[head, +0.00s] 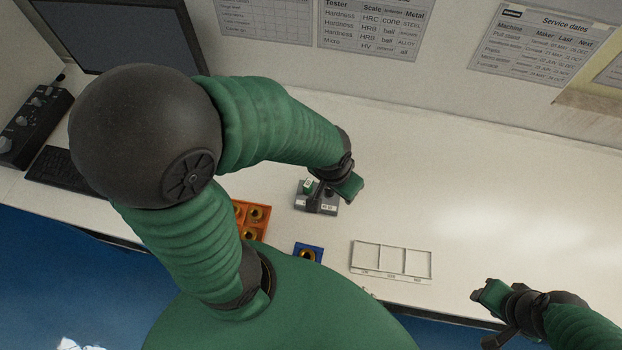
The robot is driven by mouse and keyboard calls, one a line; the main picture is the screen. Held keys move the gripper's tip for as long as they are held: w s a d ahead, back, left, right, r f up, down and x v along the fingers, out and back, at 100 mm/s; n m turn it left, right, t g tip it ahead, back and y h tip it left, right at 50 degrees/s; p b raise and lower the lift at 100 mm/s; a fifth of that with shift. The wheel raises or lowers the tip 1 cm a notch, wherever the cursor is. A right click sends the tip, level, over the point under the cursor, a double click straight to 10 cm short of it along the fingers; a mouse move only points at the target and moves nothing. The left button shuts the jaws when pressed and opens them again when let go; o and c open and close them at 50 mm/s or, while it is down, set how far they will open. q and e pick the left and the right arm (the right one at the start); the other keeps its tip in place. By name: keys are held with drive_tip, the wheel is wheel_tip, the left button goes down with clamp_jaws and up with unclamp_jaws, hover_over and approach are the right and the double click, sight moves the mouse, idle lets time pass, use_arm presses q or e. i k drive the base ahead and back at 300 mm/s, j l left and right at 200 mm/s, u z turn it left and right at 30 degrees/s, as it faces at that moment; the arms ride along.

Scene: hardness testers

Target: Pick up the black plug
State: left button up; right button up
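I cannot make out the black plug for certain. A small grey block (328,209) sits on the bench with a green piece (307,186) on its left part and a pale label on its front. My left gripper (334,190) is over this block, with its dark finger to the left and its green finger to the right. The fingers are apart, and they and the wrist hide part of the block; whether they touch anything is unclear. My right gripper (492,315) is at the lower right, fingers apart and empty, near the bench's front edge.
An orange tray (262,229) with round brass-coloured pieces is partly behind my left arm. A blue holder (308,248) with a ring and a white three-part tray (391,260) are near the front edge. A keyboard (57,170) and monitor (120,35) stand left. The right bench is clear.

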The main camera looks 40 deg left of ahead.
sight(329, 194)
drive_tip(key=k+j+u, duration=0.25)
drive_tip(key=k, duration=0.2)
drive_tip(key=k+j+u, duration=0.2)
drive_tip(key=k, duration=0.2)
